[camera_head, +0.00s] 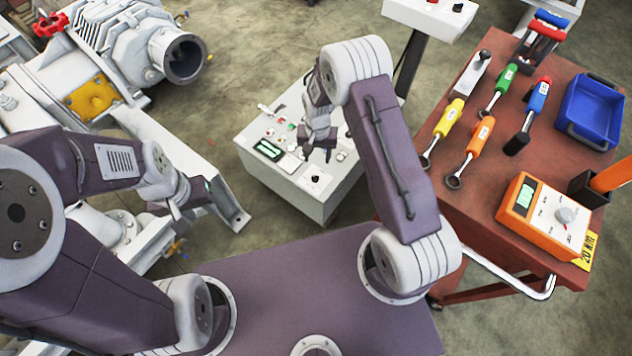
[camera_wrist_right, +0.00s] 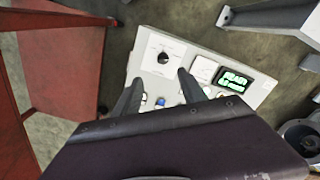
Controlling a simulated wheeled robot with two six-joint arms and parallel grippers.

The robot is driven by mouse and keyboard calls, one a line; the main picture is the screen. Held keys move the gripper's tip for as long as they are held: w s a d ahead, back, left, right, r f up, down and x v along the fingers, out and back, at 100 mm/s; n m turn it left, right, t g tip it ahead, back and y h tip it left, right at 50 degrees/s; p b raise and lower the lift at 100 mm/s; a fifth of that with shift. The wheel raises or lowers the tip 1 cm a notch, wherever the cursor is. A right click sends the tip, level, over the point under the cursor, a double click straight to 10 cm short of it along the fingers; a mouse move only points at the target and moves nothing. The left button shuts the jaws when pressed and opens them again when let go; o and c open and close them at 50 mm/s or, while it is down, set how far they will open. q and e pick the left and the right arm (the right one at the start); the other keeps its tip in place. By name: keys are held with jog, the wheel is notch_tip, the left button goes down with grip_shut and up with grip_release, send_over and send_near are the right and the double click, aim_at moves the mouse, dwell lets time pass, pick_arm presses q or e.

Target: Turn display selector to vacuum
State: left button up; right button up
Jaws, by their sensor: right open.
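A white control box (camera_head: 262,182) stands on the floor at the centre of the head view. Its top panel carries a lit green display (camera_head: 269,150) and a black knob on a pale plate (camera_head: 315,179), which looks like the display selector; its labels are too small to read. In the right wrist view the knob (camera_wrist_right: 163,58) lies ahead, beside the display (camera_wrist_right: 233,80). My right gripper (camera_wrist_right: 160,82) is open and empty, its two fingers above the panel and short of the knob. My left gripper (camera_head: 203,192) is at the left, away from the box; its fingers are unclear.
A red-brown cart (camera_head: 480,215) on the right holds several coloured tools, a blue bin (camera_head: 590,110) and an orange meter (camera_head: 545,218) with its own dial. Grey pump machinery (camera_head: 130,45) fills the upper left. Bare floor (camera_head: 240,50) lies behind the box.

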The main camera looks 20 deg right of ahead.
send_over(315, 177)
notch_tip(315, 177, down, 5)
notch_tip(315, 177, down, 9)
jog(key=b, duration=0.2)
jog(key=shift+b, duration=0.3)
pick_arm(q)
notch_tip(315, 177, down, 4)
jog(key=shift+r, duration=0.15)
pick_arm(e)
grip_shut()
